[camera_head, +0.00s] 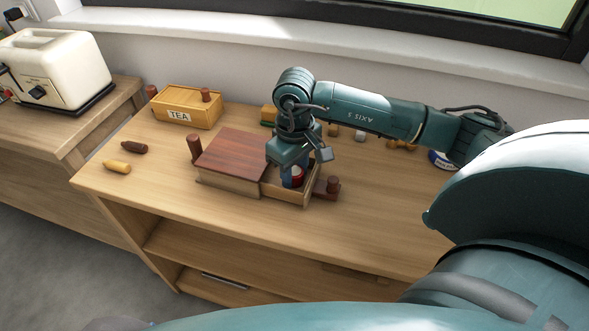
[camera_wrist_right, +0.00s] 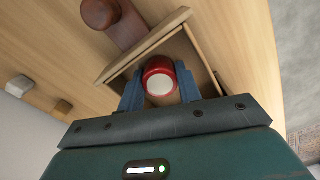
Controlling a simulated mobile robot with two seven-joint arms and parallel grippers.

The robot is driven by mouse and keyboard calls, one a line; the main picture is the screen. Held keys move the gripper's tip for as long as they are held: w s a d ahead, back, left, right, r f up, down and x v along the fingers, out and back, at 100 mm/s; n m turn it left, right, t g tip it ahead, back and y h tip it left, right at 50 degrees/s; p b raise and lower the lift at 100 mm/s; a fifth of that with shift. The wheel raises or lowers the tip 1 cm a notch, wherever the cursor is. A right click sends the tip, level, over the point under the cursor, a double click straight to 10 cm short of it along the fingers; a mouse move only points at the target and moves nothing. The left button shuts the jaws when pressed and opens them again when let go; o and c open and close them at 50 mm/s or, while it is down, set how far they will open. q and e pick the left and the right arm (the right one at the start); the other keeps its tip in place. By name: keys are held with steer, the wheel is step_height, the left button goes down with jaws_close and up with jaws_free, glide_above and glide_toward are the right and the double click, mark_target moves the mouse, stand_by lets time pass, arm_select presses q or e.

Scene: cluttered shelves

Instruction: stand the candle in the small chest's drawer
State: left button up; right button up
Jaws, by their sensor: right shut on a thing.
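The small chest (camera_head: 232,152) has a dark red-brown top and stands on the wooden cabinet. Its drawer (camera_head: 290,198) is pulled out to the right; its pale wooden rim also shows in the right wrist view (camera_wrist_right: 133,66). My right gripper (camera_head: 292,177) points down at the drawer, its blue fingers shut on the candle (camera_wrist_right: 160,80). The candle is red with a white round end, and a bit of it shows between the fingers in the head view (camera_head: 298,172). It is within the drawer's outline; whether its base touches the drawer floor is hidden. My left gripper is not in view.
A dark peg (camera_head: 194,148) stands left of the chest. A TEA box (camera_head: 187,107) is behind. Loose brown (camera_head: 134,147) and yellow (camera_head: 117,166) pieces lie left. The front right top is clear.

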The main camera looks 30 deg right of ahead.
mark_target(295, 171)
steer(key=shift+f, duration=0.1)
steer(key=o, duration=0.7)
steer(key=shift+c, duration=0.2)
steer(key=o, duration=0.3)
steer(key=shift+r, duration=0.25)
step_height(295, 171, up, 12)
steer(key=shift+f, duration=0.1)
